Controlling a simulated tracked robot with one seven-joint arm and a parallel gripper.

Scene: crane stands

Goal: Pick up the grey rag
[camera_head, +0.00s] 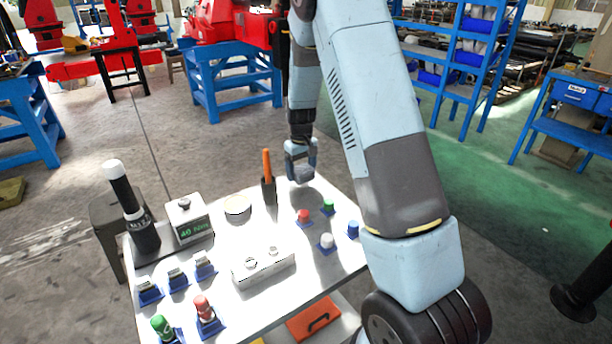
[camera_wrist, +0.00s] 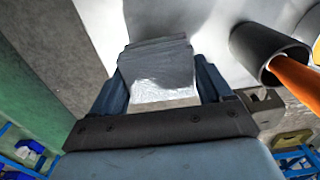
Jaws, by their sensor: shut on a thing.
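The grey rag (camera_wrist: 158,62) is a folded, flat-looking stack of light grey cloth. In the wrist view it sits between the two blue-grey fingers of my gripper (camera_wrist: 160,88), which is shut on it. In the head view my gripper (camera_head: 301,168) points down at the far right corner of the white table. I cannot make out the rag clearly there, and I cannot tell whether it touches the tabletop.
A dark holder (camera_head: 269,191) with an orange handle (camera_head: 266,163) stands close left of my gripper. The white table (camera_head: 225,285) also bears a round tin (camera_head: 237,207), a torque display box (camera_head: 189,219), a grey block (camera_head: 263,269) and several coloured caps.

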